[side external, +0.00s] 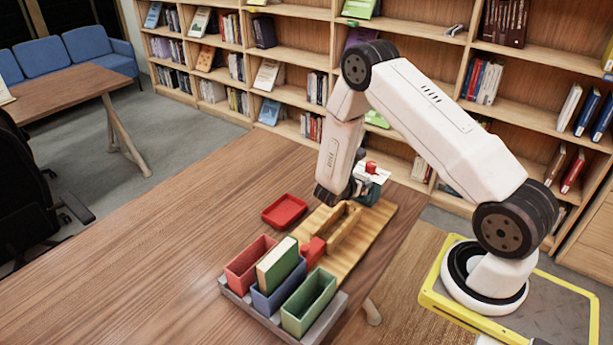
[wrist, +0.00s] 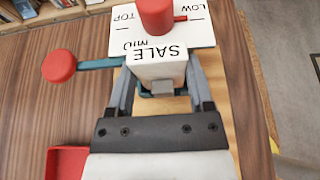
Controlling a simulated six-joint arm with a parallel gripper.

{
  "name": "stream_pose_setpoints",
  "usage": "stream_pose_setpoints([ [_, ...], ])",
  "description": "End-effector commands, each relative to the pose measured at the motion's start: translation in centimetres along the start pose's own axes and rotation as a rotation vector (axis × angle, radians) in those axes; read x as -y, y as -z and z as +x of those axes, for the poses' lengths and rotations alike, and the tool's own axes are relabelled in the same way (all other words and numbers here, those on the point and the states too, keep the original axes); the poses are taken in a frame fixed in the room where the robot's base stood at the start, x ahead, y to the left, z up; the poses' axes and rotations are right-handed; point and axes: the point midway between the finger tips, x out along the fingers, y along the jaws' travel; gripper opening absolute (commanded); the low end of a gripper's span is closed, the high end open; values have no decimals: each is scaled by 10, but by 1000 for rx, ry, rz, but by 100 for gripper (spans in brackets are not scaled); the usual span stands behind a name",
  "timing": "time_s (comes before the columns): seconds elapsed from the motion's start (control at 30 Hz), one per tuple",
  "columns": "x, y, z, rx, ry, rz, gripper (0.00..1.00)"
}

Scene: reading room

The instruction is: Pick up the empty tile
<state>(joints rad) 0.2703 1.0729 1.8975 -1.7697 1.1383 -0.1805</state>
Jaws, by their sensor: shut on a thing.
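My gripper (wrist: 160,92) shows at the bottom of the wrist view, its two grey fingers on either side of a small white block marked SALE (wrist: 155,70). It is shut on this block. The block sits against a white plate lettered TOP, MID and LOW (wrist: 125,38), with a red knob (wrist: 156,14) and a teal lever ending in a red ball (wrist: 59,66). In the side view this white and teal device (side external: 377,179) stands at the far end of the wooden board, partly hidden by my gripper. I cannot tell which thing is the empty tile.
A red tray (side external: 285,209) lies left of the wooden board (side external: 379,222), which bears an open wooden holder (side external: 345,226) and a red block (side external: 313,250). Nearer are red (side external: 247,268), blue (side external: 266,302) and green (side external: 309,304) bins; a cream-and-green book (side external: 279,264) stands in the blue one. The table's left is clear.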

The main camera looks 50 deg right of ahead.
Motion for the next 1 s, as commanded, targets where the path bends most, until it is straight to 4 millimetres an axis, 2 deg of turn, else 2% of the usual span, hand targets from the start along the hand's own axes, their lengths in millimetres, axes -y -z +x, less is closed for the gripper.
stream_pose_setpoints([
  [0.27, 4, -25, -13, 0, -1, 0, 7],
  [0.7, 46, -68, -56, 1, -1, 1, 7],
  [1.0, 90, -77, -86, 0, -1, -1, 7],
])
